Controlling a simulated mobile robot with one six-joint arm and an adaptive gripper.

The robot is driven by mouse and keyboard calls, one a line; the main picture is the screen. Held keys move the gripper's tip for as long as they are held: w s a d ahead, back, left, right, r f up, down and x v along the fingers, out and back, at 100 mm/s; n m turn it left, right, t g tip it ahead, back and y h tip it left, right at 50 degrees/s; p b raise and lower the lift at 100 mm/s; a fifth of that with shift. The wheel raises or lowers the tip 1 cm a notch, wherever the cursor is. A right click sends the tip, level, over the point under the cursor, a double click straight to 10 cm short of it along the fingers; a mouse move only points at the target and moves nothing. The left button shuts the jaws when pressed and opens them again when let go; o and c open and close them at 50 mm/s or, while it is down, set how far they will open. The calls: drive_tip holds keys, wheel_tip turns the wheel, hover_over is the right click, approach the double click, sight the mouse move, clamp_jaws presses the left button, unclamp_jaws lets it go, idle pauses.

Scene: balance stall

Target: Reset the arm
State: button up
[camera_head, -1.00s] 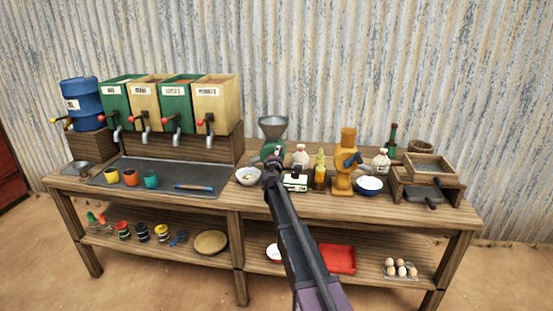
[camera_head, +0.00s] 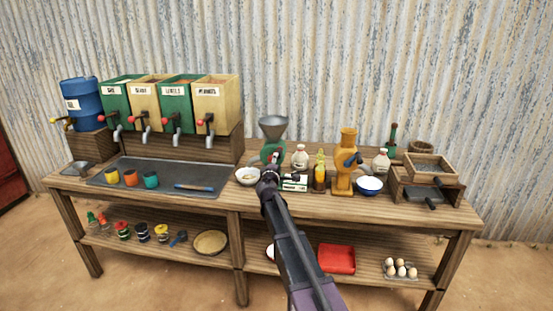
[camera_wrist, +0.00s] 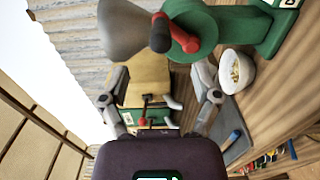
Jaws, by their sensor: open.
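My arm reaches up from the bottom of the head view over the bench. My gripper (camera_head: 272,175) ends in front of the green grinder (camera_head: 274,152) with its grey funnel, right of a white bowl (camera_head: 247,176). In the wrist view, my gripper (camera_wrist: 160,80) is open, with its two fingers wide apart and nothing held between them. The dispensers (camera_wrist: 150,115) show beyond the fingers. The green grinder (camera_wrist: 240,28) with a red crank handle and the white bowl (camera_wrist: 236,70) lie to the right and above.
A red tray (camera_head: 337,259) and eggs (camera_head: 401,268) lie on the shelf below.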

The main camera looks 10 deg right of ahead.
drive_tip(key=shift+s+a, duration=0.1)
drive_tip(key=shift+s, duration=0.25)
drive_tip(key=s+d+f+m+g+h+p, duration=0.1)
drive_tip(key=s+d+f+m+g, duration=0.25)
drive_tip(key=s, duration=0.35)
drive_tip(key=s+d+f+m+g+p, duration=0.2)
drive_tip(key=s+m+g, duration=0.15)
drive_tip(key=s, duration=0.35)
drive_tip(key=s+d+f+m+g+h+p, duration=0.1)
drive_tip(key=s+d+f+m+g, duration=0.2)
drive_tip(key=s, duration=0.4)
drive_tip(key=s+a+f+m+g+y+p, duration=0.1)
drive_tip(key=s+a+m+g+y, duration=0.1)
drive_tip(key=s, duration=0.8)
drive_tip(key=s+a+f+m+g+y+p, duration=0.2)
drive_tip(key=s+a+g+y, duration=0.3)
drive_tip(key=s, duration=0.6)
drive_tip(key=shift+a+y, duration=0.15)
drive_tip(key=shift+y, duration=0.15)
drive_tip(key=shift+f, duration=0.1)
